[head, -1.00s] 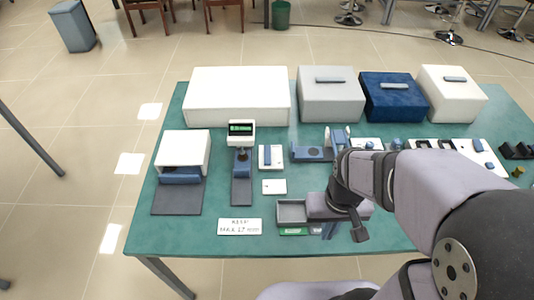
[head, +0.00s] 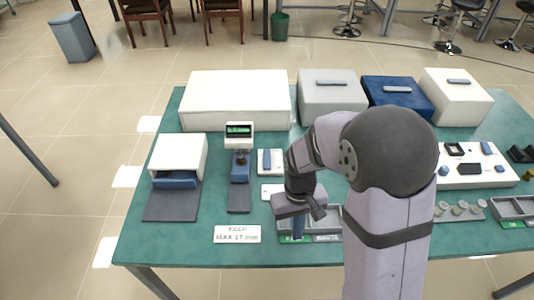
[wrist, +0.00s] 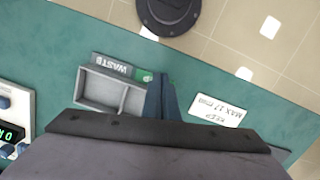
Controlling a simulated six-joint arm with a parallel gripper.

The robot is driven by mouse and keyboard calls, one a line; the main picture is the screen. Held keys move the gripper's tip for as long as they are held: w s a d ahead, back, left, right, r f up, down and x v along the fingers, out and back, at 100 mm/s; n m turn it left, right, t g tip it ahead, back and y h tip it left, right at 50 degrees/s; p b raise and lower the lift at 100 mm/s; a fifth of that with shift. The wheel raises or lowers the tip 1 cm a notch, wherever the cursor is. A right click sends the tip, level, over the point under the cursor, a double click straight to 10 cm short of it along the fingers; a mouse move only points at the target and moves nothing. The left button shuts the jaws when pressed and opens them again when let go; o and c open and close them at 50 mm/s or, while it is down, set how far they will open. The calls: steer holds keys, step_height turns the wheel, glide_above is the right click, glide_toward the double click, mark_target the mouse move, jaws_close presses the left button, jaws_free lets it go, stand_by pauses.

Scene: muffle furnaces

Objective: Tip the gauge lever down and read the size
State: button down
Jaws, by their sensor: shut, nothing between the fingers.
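A gauge with a green-lit display (head: 240,129) stands left of centre in the head view, its digits too small to read. A small brownish part and a blue block (head: 239,170) sit below the display. I cannot tell which part is the lever. A small white unit with a blue bar (head: 267,161) lies just right of the gauge. My gripper (head: 298,230) points down, shut and empty, at the left end of the two-part grey tray, right of and nearer than the gauge. In the wrist view its blue fingers (wrist: 161,98) are together beside the tray (wrist: 112,90).
A sign reading "KEEP MAX 17 mm" (head: 237,234) lies left of my gripper. A white furnace (head: 178,158) with a dark mat stands at the left. Closed boxes line the back (head: 236,97). A white panel (head: 475,178) is at the right. My arm hides the table's middle.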

mark_target(267, 152)
steer(key=shift+n+t, duration=0.3)
steer(key=shift+t, duration=0.5)
steer(key=w+a, duration=0.1)
steer(key=w, duration=0.2)
steer(key=w+a+f, duration=0.1)
steer(key=w, duration=0.3)
steer(key=w+a+b, duration=0.1)
steer(key=w+a, duration=0.1)
steer(key=w, duration=0.1)
steer(key=shift+w+f, duration=0.2)
steer(key=shift+w, duration=0.15)
steer(key=shift+t, duration=0.5)
steer(key=w, duration=0.2)
steer(key=w+a+r, duration=0.1)
steer(key=w, duration=0.3)
steer(key=shift+w+a+r, duration=0.15)
steer(key=shift+a+r, duration=0.15)
steer(key=shift+a, duration=0.1)
steer(key=w+a+r+m+t, duration=0.1)
steer(key=w+r+m+t, duration=0.2)
steer(key=w+r, duration=0.8)
steer(key=shift+a+r, duration=0.2)
steer(key=shift+a, duration=0.15)
steer(key=shift+f, duration=0.15)
